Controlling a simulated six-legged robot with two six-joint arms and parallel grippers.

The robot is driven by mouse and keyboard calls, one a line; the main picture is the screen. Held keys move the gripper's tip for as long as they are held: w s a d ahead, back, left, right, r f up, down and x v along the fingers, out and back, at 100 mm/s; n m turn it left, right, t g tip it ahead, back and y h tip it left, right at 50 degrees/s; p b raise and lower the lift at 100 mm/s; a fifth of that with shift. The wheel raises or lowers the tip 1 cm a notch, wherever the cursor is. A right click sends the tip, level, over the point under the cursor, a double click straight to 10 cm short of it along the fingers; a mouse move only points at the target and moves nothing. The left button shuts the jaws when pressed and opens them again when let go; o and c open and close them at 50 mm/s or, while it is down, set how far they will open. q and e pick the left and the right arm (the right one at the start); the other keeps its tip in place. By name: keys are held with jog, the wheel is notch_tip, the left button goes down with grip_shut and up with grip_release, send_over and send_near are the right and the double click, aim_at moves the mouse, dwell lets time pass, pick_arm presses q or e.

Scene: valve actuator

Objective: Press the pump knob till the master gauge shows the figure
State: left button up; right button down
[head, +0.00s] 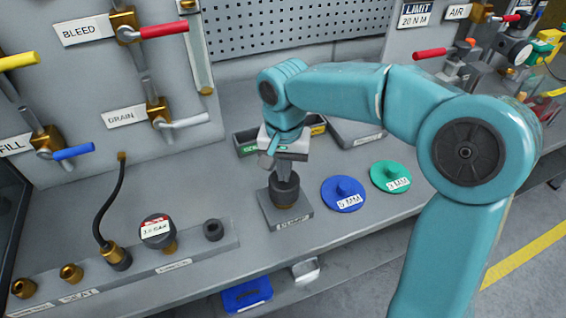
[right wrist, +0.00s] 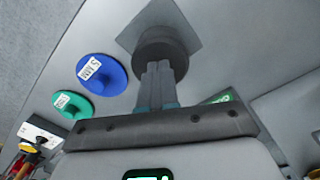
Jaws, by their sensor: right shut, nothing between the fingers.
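The pump knob (head: 285,190) is a dark round cap on a brass-coloured stem, standing on a grey square base with a small label. It also shows in the right wrist view (right wrist: 164,42). My right gripper (head: 283,176) is shut and empty, pointing down at the top of the knob. In the right wrist view its closed fingertips (right wrist: 158,68) overlap the knob's edge; whether they touch it or hover just above I cannot tell. A dark round gauge (head: 157,231) with a red and white tag that seems to read 3.0 BAR stands on the left rail. My left gripper is out of view.
A blue 5 MM disc (head: 343,195) and a green disc (head: 390,177) lie right of the knob. Dark bins (head: 250,143) stand behind it. A black hose (head: 108,205) and brass fittings (head: 71,272) are at left. Valves with coloured levers hang on the panel.

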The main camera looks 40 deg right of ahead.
jog(key=shift+r+p, duration=1.8)
jog(key=shift+r, duration=0.6)
jog(key=shift+f, duration=0.25)
jog(key=shift+r, duration=0.3)
dwell(1.0)
dwell(0.9)
notch_tip(320, 180, up, 5)
jog(key=p, duration=0.4)
jog(key=shift+p, duration=0.3)
jog(key=shift+s, duration=0.1)
